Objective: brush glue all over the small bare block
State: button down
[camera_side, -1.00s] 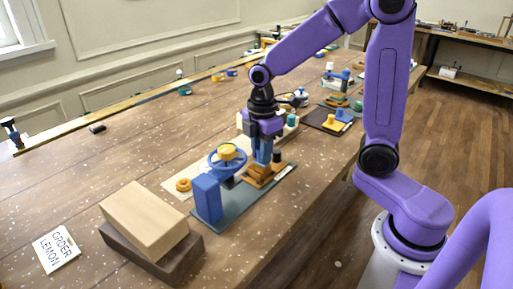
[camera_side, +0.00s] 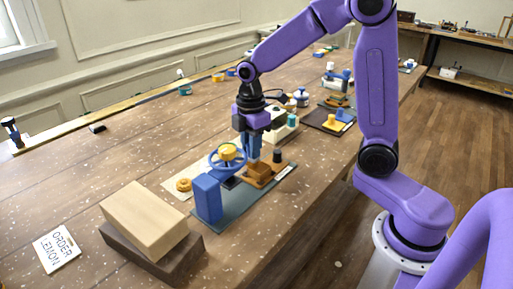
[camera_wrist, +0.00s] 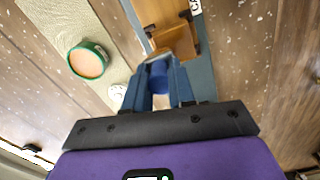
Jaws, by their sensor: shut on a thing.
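A small bare wooden block (camera_side: 260,169) sits on an orange-brown wooden base on the blue-grey mat (camera_side: 228,215). In the wrist view the wooden block (camera_wrist: 176,42) is just beyond my fingertips, with small dark parts beside it. My gripper (camera_side: 253,152) points down close above the block, a little to its left. Its blue fingers (camera_wrist: 160,82) are shut on a blue handle (camera_wrist: 161,68), which looks like the brush's. The brush tip is hidden, so I cannot tell whether it touches the block. A green-rimmed pot (camera_wrist: 89,60) with a peach-coloured top stands on the pale strip.
A blue handwheel with a yellow hub (camera_side: 227,153) and an upright blue block (camera_side: 207,198) stand left of my gripper. A pale wooden block (camera_side: 144,220) lies on a dark one (camera_side: 180,265) at front left. The table's back left is mostly clear.

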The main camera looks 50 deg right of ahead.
jog(key=shift+s, duration=2.45)
notch_tip(320, 180, up, 8)
jog(key=shift+f, duration=0.15)
jog(key=shift+w, duration=0.1)
jog(key=shift+d, duration=0.1)
